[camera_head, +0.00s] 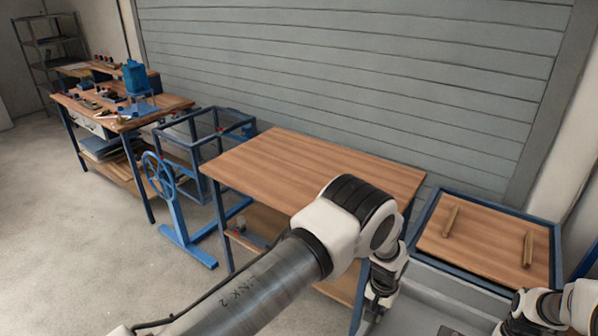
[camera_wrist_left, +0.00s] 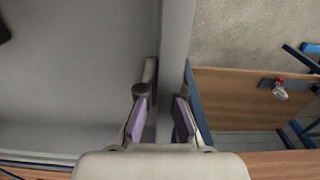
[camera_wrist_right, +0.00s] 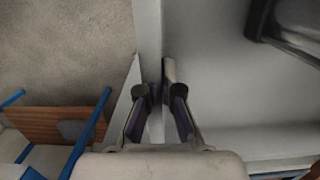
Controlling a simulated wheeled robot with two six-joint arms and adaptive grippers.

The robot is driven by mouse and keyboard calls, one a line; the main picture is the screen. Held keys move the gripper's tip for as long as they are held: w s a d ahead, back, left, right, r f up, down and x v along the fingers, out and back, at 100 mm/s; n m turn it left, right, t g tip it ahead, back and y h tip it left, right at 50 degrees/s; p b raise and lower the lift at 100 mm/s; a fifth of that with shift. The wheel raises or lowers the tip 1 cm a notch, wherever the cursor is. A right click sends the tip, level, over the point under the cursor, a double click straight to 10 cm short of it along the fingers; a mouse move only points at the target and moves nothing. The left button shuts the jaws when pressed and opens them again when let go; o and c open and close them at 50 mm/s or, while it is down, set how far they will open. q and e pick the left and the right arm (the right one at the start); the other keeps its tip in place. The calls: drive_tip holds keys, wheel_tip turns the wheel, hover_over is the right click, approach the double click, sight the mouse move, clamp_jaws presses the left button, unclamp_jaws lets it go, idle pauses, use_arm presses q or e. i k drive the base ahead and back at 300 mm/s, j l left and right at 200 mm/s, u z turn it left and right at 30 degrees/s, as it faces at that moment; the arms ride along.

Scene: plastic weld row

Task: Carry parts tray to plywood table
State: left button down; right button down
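A grey tray (camera_head: 422,316) shows partly at the bottom of the head view, between my two arms. Its grey floor and wall fill the left of the left wrist view (camera_wrist_left: 70,90) and the right of the right wrist view (camera_wrist_right: 215,80). My left gripper (camera_head: 376,304) has its purple-padded fingers (camera_wrist_left: 160,112) on both sides of one tray wall. My right gripper's fingers (camera_wrist_right: 160,108) straddle the opposite wall. Both look shut on the tray. A bare wood-topped table (camera_head: 310,165) stands ahead, partly hidden by my left arm.
A lower blue-framed wood top (camera_head: 460,262) with two wooden strips lies at the right. A blue frame with a handwheel (camera_head: 160,176) stands left of the middle table. A cluttered workbench (camera_head: 170,104) is farther left. Floor at left is clear. A grey slatted wall closes the back.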

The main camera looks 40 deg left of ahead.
sight(271, 161)
drive_tip(key=j+u, duration=0.1)
drive_tip(key=j, duration=0.45)
drive_tip(key=i+j, duration=0.1)
drive_tip(key=j, duration=0.45)
drive_tip(key=j+u, duration=0.15)
drive_tip(key=j, duration=0.4)
drive_tip(key=i+j, duration=0.1)
drive_tip(key=j, duration=0.45)
drive_tip(key=u, duration=0.05)
